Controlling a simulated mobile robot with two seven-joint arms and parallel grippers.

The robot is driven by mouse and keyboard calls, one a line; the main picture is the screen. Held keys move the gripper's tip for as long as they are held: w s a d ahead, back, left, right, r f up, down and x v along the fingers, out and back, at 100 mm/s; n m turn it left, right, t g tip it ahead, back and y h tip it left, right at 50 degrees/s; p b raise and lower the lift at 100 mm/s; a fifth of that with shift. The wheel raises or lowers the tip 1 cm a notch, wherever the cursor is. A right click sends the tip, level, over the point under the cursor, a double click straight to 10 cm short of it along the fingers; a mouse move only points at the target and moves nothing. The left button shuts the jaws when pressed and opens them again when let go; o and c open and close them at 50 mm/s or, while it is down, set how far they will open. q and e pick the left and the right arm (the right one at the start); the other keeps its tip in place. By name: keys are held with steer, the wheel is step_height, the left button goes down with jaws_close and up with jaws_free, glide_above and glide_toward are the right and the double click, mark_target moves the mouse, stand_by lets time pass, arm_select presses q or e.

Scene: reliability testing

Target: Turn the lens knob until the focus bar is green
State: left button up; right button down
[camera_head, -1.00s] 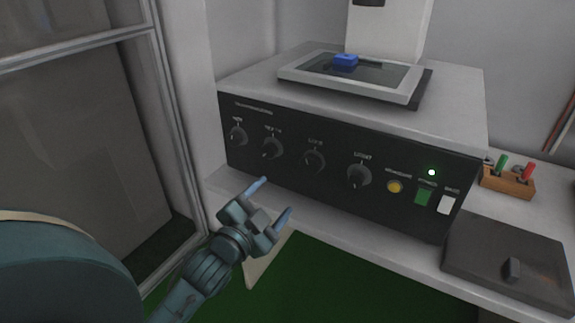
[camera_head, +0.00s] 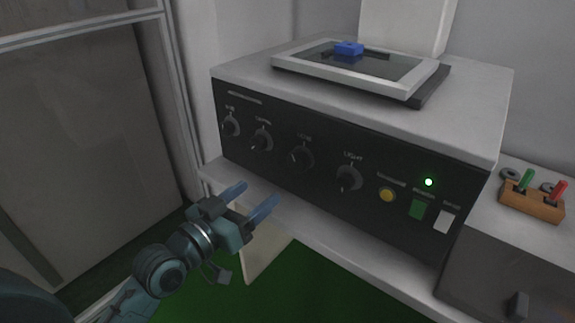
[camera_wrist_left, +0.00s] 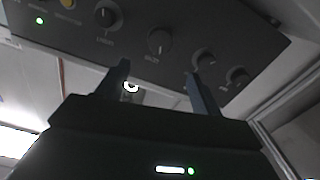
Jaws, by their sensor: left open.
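The lens knob (camera_head: 302,158) is a dark round knob, third from the left on the machine's black front panel. It also shows in the left wrist view (camera_wrist_left: 160,41), where the panel appears upside down. My left gripper (camera_head: 257,195) is open and empty, below and in front of the panel, apart from the knobs. In the left wrist view the lens knob lies beyond and above the gap between the fingertips (camera_wrist_left: 156,70). I cannot make out a focus bar. My right gripper is not in view.
Other knobs flank the lens knob, including the light knob (camera_head: 348,179). A yellow button (camera_head: 387,194), green button (camera_head: 417,209), white switch (camera_head: 443,222) and lit green lamp (camera_head: 428,182) are to the right. A blue block (camera_head: 348,48) sits on the top plate. A wooden holder (camera_head: 532,202) stands right.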

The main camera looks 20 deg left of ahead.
mark_target(295, 163)
arm_select(q)
steer(key=x, duration=1.2)
steer(key=shift+c, duration=0.4)
steer(key=c, duration=0.9)
